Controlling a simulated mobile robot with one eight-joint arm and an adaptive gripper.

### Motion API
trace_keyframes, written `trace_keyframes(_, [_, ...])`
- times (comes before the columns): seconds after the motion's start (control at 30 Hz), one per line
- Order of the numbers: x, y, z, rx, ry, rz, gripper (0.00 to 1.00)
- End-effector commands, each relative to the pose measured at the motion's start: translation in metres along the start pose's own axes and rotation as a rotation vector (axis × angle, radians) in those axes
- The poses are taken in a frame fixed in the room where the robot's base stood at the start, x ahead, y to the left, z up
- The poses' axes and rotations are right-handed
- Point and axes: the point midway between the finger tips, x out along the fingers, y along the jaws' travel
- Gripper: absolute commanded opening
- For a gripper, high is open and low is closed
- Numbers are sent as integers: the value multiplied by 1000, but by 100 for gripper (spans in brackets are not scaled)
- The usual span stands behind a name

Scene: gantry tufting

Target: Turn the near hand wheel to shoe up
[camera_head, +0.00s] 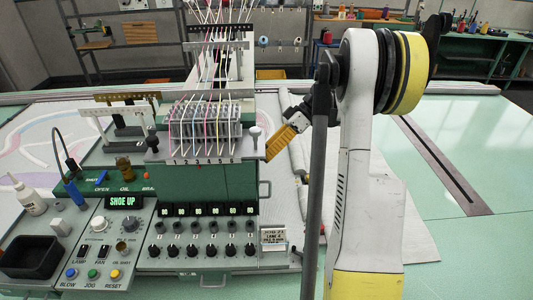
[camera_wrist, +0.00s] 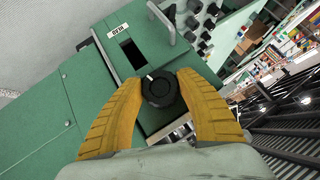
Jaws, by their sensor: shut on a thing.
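The near hand wheel (camera_wrist: 158,92) is a round black knob with a short white mark, seen in the wrist view on the green machine side. My gripper (camera_wrist: 160,81) has its two yellow fingers closed around it, one on each side. In the head view my gripper (camera_head: 273,154) is at the right end of the green machine head, and the wheel is hidden there.
A row of black knobs (camera_head: 193,251) lines the front panel, with lit readouts above. A small sign (camera_head: 273,238) stands at the panel's right end. In the wrist view, a dark slot (camera_wrist: 132,53) with a white label lies beside the wheel. The pale green table (camera_head: 470,140) is open at right.

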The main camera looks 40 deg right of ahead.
Motion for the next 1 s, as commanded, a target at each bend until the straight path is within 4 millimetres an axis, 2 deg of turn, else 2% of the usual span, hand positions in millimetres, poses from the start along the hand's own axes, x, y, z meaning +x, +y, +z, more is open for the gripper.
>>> trace_keyframes(0.03, [1,0,1,0,-2,0,12])
trace_keyframes(0.07, [1,0,1,0,-2,0,48])
trace_keyframes(0.1, [1,0,1,0,-2,0,60])
trace_keyframes(0.13, [1,0,1,0,-2,0,66])
trace_keyframes(0.47, [-2,0,0,0,0,1,66])
trace_keyframes(0.57, [-14,0,0,1,0,2,66])
trace_keyframes(0.8, [-56,0,0,1,0,3,66])
trace_keyframes(1.0, [-73,0,-1,-1,-1,11,66])
